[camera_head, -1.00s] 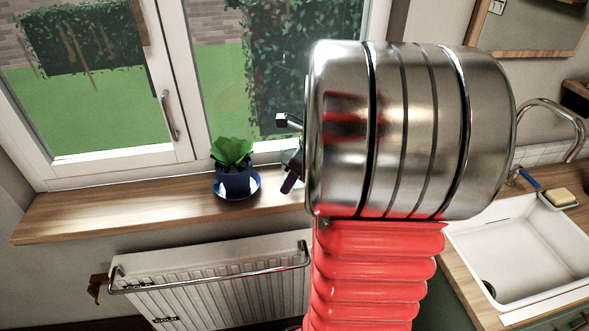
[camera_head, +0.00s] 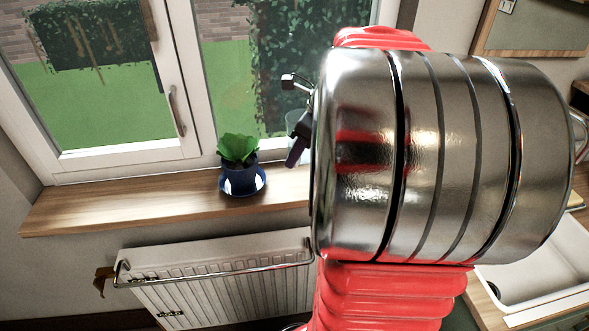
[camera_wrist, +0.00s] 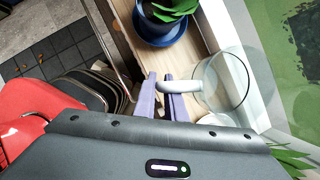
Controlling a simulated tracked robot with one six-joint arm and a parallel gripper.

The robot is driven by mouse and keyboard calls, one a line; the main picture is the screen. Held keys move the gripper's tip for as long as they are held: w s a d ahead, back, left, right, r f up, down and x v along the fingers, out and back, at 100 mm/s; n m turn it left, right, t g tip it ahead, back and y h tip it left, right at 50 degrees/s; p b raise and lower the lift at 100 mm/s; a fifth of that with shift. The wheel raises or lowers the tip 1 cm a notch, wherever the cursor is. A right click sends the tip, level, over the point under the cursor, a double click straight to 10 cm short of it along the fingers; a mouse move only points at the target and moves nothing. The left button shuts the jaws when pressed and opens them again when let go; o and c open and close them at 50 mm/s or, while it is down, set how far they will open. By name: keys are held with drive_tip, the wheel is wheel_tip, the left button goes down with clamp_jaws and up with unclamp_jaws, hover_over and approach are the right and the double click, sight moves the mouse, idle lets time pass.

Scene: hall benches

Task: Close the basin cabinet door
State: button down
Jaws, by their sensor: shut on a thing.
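The basin cabinet shows only as slivers of dark green front (camera_head: 577,321) under the worktop at the lower right of the head view. Whether its door stands open cannot be told; my arm covers most of that area. My gripper (camera_wrist: 161,98), with pale purple fingers, is shut on the handle of a clear glass mug (camera_wrist: 228,85) near the window sill. In the head view my gripper (camera_head: 297,150) shows at the left edge of my large metal arm link, with the mug mostly hidden behind it.
A potted plant (camera_head: 239,172) in a blue pot stands on the wooden sill (camera_head: 120,208), close to the mug. A white radiator (camera_head: 225,290) with a rail is below. A white sink (camera_head: 540,265) is set in the worktop at right, partly hidden by my arm.

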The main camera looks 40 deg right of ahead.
drive_tip(key=shift+r, duration=0.95)
